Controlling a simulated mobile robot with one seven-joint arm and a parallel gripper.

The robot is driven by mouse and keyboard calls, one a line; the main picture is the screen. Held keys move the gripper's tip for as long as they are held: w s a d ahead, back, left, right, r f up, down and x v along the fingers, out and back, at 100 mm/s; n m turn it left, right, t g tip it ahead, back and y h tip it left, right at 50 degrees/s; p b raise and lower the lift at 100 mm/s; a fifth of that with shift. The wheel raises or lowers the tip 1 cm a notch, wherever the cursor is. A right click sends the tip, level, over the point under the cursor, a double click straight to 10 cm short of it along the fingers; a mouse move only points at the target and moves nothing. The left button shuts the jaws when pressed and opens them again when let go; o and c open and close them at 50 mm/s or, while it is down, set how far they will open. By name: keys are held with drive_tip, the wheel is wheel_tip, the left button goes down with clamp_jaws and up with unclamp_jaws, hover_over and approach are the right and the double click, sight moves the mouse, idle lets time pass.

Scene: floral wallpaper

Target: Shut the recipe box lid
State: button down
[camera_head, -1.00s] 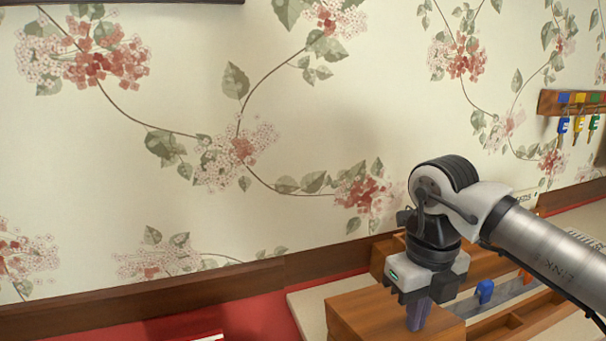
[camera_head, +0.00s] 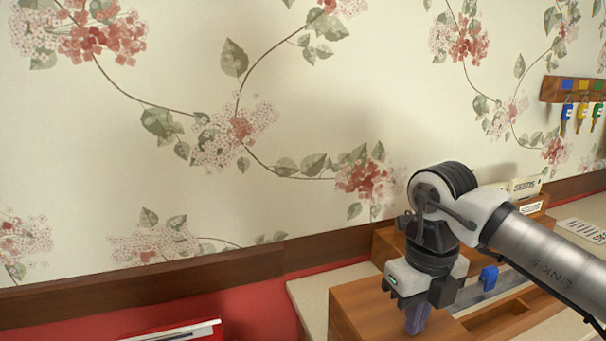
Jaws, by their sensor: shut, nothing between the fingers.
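My gripper (camera_head: 415,322) points down at the lower right, its narrow purple-grey fingers shut and empty. The fingertips are over or in front of a wooden box-like piece (camera_head: 362,300); I cannot tell whether they touch it. A red item with a white upper edge (camera_head: 180,331) shows at the bottom left, mostly cut off by the frame. I cannot tell for certain which of these is the recipe box, and no raised lid is clearly visible.
A wooden tray part (camera_head: 500,316) and a blue piece (camera_head: 488,277) lie right of my gripper. A key rack (camera_head: 575,88) hangs on the floral wall at right. Red surface (camera_head: 262,303) lies clear left of the wooden piece.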

drive_tip(key=shift+r, duration=0.2)
idle(0.3)
wheel_tip(320, 180, up, 11)
drive_tip(key=p, duration=0.7)
idle(0.4)
drive_tip(key=shift+f, duration=0.1)
